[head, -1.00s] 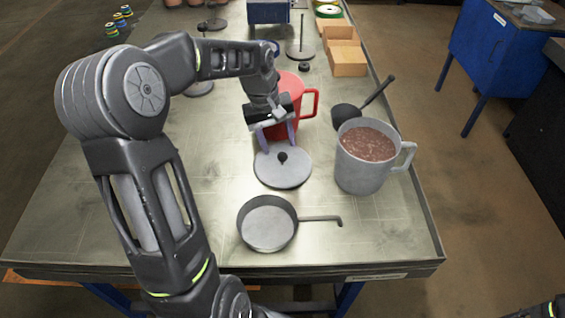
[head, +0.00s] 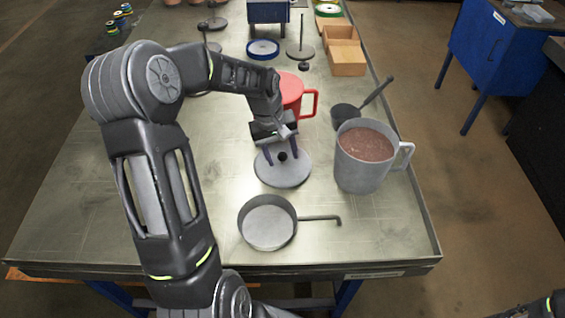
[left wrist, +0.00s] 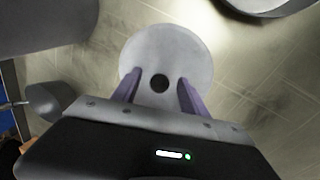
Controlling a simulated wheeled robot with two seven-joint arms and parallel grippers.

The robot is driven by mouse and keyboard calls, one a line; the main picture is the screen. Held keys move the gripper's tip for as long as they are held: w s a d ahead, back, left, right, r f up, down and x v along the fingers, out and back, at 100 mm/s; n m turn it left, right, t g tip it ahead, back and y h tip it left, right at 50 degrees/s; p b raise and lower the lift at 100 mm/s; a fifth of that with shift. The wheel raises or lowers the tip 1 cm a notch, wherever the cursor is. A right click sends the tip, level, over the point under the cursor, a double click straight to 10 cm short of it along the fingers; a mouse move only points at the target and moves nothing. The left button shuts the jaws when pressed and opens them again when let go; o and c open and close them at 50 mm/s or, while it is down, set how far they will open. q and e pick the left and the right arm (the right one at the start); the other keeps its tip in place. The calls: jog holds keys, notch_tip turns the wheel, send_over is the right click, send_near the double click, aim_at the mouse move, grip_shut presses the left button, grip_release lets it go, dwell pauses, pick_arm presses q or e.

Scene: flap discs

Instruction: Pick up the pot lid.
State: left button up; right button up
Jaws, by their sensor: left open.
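The pot lid (head: 284,173) is a flat grey disc with a small dark round knob (head: 282,156), lying on the metal table. It also shows in the left wrist view (left wrist: 165,46), with its knob (left wrist: 159,83) between my fingers. My left gripper (head: 282,156) is open, its two purple fingers pointing down on either side of the knob. A gap shows between each finger and the knob. I cannot tell whether the fingertips touch the lid. Only a small part of my right arm shows at the bottom right corner; its gripper is not in view.
A grey pan (head: 267,228) with a handle lies in front of the lid. A grey mug of brown contents (head: 364,171) stands to the right, with a dark ladle (head: 345,115) behind it. A red mug (head: 291,88) stands behind my gripper. Table space left of the lid is free.

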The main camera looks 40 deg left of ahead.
pick_arm(q)
jog(key=shift+c, duration=0.4)
grip_shut()
dwell(0.4)
